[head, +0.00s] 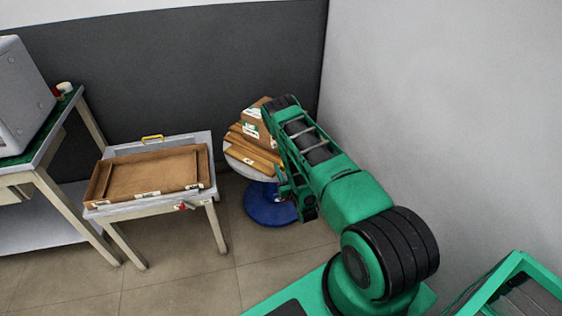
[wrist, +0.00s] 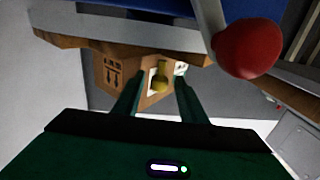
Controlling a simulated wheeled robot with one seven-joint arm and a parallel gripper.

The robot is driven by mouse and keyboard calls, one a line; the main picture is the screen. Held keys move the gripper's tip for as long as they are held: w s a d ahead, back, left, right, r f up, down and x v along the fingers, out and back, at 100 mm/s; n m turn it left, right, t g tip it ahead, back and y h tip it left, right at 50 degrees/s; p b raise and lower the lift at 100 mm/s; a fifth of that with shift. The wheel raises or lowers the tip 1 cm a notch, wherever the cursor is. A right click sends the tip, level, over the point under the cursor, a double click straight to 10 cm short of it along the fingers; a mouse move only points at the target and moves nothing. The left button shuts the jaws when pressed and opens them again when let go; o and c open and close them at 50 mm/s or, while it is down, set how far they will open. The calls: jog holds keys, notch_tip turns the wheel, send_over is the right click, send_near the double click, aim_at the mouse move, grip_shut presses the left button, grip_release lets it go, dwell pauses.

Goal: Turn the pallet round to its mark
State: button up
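The wooden pallet (head: 250,155) lies on a round grey top (head: 232,151) above a blue base (head: 268,207), with a labelled cardboard box (head: 252,122) on it. My gripper (wrist: 160,82) is at their right side in the head view, where my arm hides part of them and the fingertips. In the wrist view the fingers are apart, with a yellow knob-like piece (wrist: 160,76) in line with the gap, in front of the box (wrist: 118,70). I cannot tell whether they touch it. The pallet edge (wrist: 60,42) shows above. I cannot make out the mark.
A red ball on a grey rod (wrist: 248,50) is close to my gripper in the wrist view. A low table (head: 150,206) with a shallow brown tray (head: 98,186) stands left of the round top. A grey wall (head: 430,110) is close on the right.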

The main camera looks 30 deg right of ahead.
jog(key=shift+w+d, duration=0.2)
jog(key=shift+w, duration=0.7)
jog(key=shift+w+d, duration=0.2)
jog(key=shift+w, duration=0.65)
jog(key=shift+w+d, duration=0.2)
jog(key=shift+w, duration=0.7)
jog(key=shift+c, duration=0.3)
